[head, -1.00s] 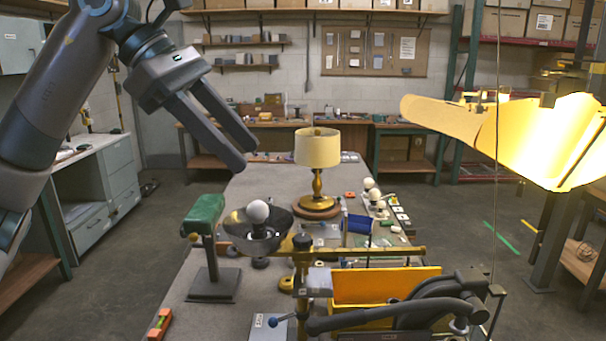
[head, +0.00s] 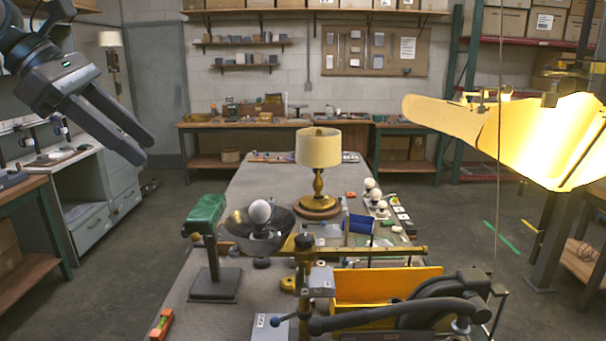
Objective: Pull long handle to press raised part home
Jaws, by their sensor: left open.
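A long dark handle (head: 385,316) lies low at the front right, running left from a dark rounded mechanism (head: 440,298). I cannot tell which piece is the raised part. My left gripper (head: 143,150) is open and empty at the upper left, in the air well away from the handle. My right gripper is not in view.
A yellow bin (head: 385,287) stands behind the handle. A green-topped stand (head: 208,218), a dark bowl with a white bulb (head: 260,212) and a brass lamp (head: 318,170) stand on the table. The table's left side is mostly clear.

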